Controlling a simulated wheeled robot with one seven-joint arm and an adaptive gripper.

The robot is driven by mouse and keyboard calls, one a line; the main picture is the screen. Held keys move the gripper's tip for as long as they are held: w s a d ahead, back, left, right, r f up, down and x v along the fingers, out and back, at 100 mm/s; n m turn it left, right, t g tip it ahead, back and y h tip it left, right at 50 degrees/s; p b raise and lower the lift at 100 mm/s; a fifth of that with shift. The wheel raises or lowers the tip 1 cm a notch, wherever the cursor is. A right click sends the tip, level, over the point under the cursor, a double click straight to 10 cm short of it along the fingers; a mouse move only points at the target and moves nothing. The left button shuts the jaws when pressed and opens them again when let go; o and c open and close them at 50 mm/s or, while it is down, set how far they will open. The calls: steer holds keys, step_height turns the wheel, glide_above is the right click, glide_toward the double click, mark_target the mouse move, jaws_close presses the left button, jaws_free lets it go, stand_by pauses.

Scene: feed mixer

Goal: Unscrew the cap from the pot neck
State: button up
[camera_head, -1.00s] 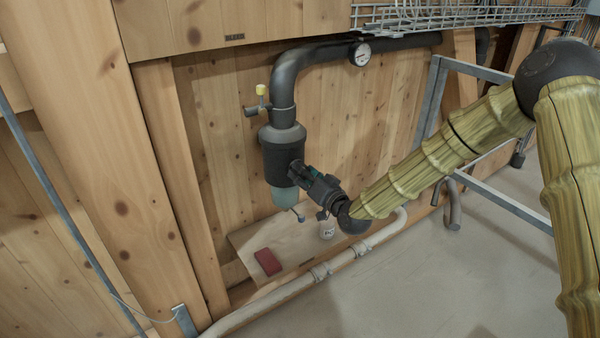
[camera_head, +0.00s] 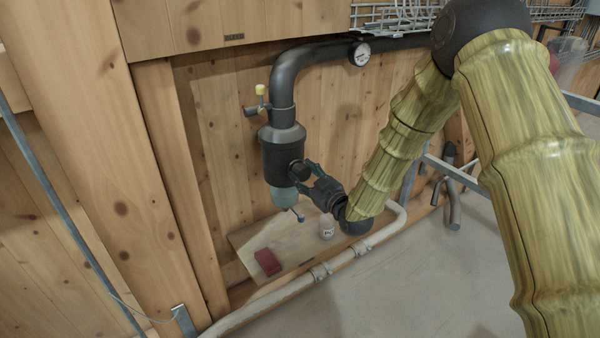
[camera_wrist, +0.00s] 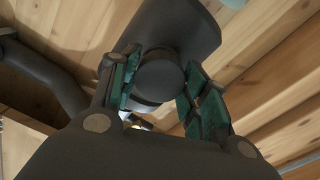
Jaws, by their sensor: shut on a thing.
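The pot (camera_head: 281,155) is a dark upright cylinder hanging from a bent pipe, with a translucent greenish bowl (camera_head: 284,196) at its bottom. A round dark cap (camera_head: 297,168) sits on the side neck, facing my arm. In the wrist view the cap (camera_wrist: 160,80) lies between the two green-padded fingers, against the dark pot body (camera_wrist: 180,30). My gripper (camera_head: 307,178) is shut on the cap, coming from the lower right; it also fills the wrist view (camera_wrist: 162,78). The neck behind the cap is mostly hidden.
A small valve with a yellow knob (camera_head: 261,90) stands left of the pipe. A gauge (camera_head: 360,54) is on the upper pipe.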

steer(key=shift+s, duration=0.25)
steer(key=shift+v, duration=1.1)
steer(key=shift+s+d, duration=0.1)
steer(key=shift+d, duration=0.05)
steer(key=shift+v, duration=1.35)
